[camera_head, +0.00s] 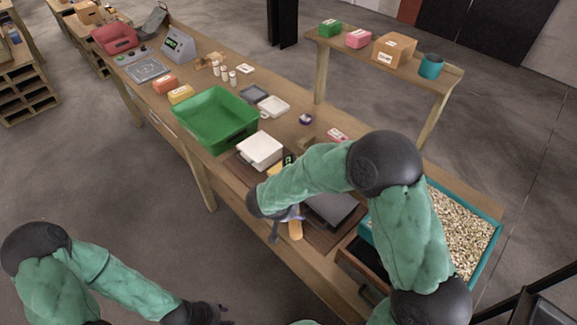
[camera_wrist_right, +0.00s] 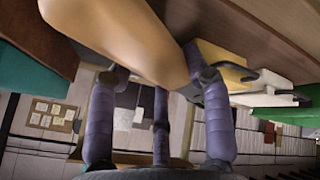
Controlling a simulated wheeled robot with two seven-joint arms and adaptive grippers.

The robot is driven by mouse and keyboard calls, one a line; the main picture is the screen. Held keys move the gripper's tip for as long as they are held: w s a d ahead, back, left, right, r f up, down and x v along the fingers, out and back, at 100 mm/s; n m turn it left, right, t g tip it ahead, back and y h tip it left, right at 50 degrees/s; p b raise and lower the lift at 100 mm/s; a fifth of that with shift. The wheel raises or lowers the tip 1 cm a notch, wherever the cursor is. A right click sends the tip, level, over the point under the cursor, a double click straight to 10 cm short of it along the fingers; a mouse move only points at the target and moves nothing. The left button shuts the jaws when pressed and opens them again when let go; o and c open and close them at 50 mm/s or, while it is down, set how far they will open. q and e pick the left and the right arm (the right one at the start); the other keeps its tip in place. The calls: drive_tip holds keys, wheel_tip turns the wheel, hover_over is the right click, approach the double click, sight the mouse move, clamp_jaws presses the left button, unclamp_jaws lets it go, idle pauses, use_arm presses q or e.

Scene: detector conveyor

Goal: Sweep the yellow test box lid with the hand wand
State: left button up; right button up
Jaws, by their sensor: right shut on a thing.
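My right gripper (camera_head: 287,217) is over the near side of the bench and is shut on a tan, rounded piece (camera_head: 296,229), which looks like the hand wand's handle. In the right wrist view this tan piece (camera_wrist_right: 125,38) fills the upper middle between the purple fingers. A yellow block with a dark handle (camera_wrist_right: 218,64), perhaps the test box, shows beyond a finger there. In the head view my right forearm hides most of that area, with only a yellowish sliver (camera_head: 274,170) showing. My left gripper (camera_head: 207,314) is low at the bottom edge, away from the bench; its fingers are unclear.
A white box (camera_head: 260,149) and a green tray (camera_head: 229,143) stand left of my right arm. A dark flat plate (camera_head: 335,207) lies beside the gripper. A teal bin of pale pellets (camera_head: 494,240) is at right. A shelf (camera_head: 452,77) with small boxes stands behind.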

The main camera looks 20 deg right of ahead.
drive_tip(key=d+n, duration=0.1)
drive_tip(key=d, duration=0.1)
drive_tip(key=w+d+r+n+t, duration=0.1)
drive_tip(key=d, duration=0.2)
drive_tip(key=d+n+t, duration=0.1)
drive_tip(key=d+n, duration=0.1)
drive_tip(key=d, duration=0.1)
drive_tip(key=shift+w+d+r+y, duration=0.1)
drive_tip(key=shift+w+r+y, duration=0.25)
drive_tip(key=shift+w+y, duration=0.05)
drive_tip(key=d+n, duration=0.1)
drive_tip(key=d+n+t, duration=0.1)
drive_tip(key=s+d+n+y, duration=0.1)
drive_tip(key=shift+s+d+r, duration=0.1)
drive_tip(key=shift+d+r, duration=0.2)
drive_tip(key=shift+r, duration=0.1)
drive_tip(key=shift+s+d+n+t, duration=0.25)
drive_tip(key=shift+d+n+t, duration=0.1)
drive_tip(key=shift+n, duration=0.15)
drive_tip(key=shift+s, duration=0.1)
drive_tip(key=shift+f, duration=1)
idle(1.9)
wheel_tip(320, 180, up, 6)
drive_tip(key=p, duration=0.3)
drive_tip(key=shift+p, duration=0.35)
